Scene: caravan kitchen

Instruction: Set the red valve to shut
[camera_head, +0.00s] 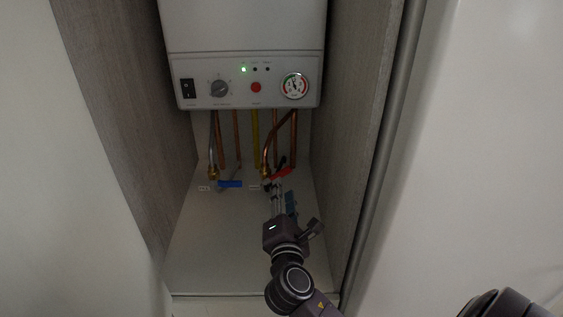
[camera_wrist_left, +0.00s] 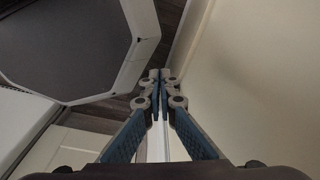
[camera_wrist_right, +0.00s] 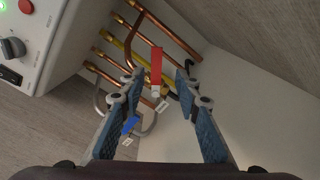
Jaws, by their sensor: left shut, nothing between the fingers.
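The red valve (camera_head: 282,173) sits on a copper pipe below the boiler, at the back of the cupboard. Its red lever points right and slightly up in the head view. In the right wrist view the red lever (camera_wrist_right: 156,68) stands upright in the picture, in line with the gap between my fingertips. My right gripper (camera_wrist_right: 159,78) is open, with one finger on each side of that gap; I cannot tell whether it touches the lever. In the head view the right gripper (camera_head: 275,188) partly hides the valve area. My left gripper (camera_wrist_left: 160,76) is shut and empty, away from the valve.
A blue valve lever (camera_head: 230,184) is left of the red one, also visible in the right wrist view (camera_wrist_right: 130,125). The boiler (camera_head: 242,65) hangs above several pipes. Cupboard walls (camera_head: 350,130) stand close on both sides. The cupboard floor (camera_head: 215,250) is clear.

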